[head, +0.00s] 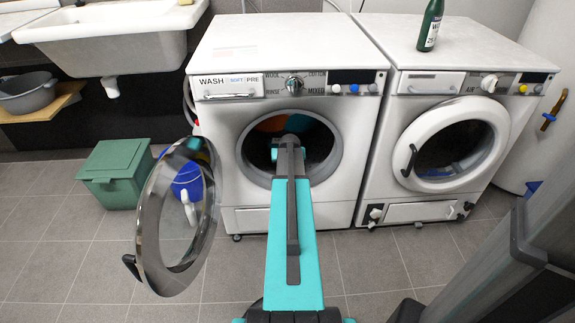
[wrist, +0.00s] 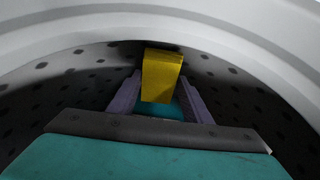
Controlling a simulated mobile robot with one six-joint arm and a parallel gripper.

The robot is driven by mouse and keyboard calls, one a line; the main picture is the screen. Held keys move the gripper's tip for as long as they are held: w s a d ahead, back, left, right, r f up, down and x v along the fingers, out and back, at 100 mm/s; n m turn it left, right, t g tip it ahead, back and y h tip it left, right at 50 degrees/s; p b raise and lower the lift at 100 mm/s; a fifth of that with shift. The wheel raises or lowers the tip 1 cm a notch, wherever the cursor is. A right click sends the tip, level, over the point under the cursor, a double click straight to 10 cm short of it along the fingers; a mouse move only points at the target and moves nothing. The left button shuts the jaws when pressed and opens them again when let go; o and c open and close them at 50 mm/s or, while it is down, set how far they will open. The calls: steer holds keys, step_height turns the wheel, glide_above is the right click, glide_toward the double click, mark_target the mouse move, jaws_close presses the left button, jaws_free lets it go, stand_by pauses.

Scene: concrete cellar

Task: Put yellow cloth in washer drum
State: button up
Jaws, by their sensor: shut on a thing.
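The washer (head: 225,205) on the left has its round door (head: 150,215) swung open to the left. My arm reaches through its round opening into the drum (wrist: 80,85), whose perforated dark wall shows in the wrist view. My gripper (wrist: 161,88) is inside the drum, shut on the yellow cloth (wrist: 162,70), which stands up between the two purple-grey fingers. In the head view the gripper and the yellow cloth are hidden by my arm and the drum mouth. An orange item (head: 270,124) and a teal item (head: 299,123) show at the top of the drum opening.
A second machine (head: 400,215) with its door shut stands close on the right, with a green bottle (head: 431,25) on top. A green bin (head: 116,170) and a blue jug (head: 188,182) stand on the floor at left, the jug behind the open door. A sink (head: 110,40) is behind.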

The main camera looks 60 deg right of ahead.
steer(key=shift+w+d+r+g+y+b, duration=0.1)
steer(key=shift+w+d+g+y+b, duration=0.25)
steer(key=shift+y, duration=0.25)
steer(key=shift+w+d+r+g+y+b, duration=0.1)
steer(key=shift+d+g+y+b, duration=0.15)
steer(key=shift+g+y, duration=0.3)
steer(key=shift+f+b, duration=0.3)
steer(key=shift+f, duration=0.5)
steer(key=shift+f, duration=0.15)
steer(key=o, duration=1)
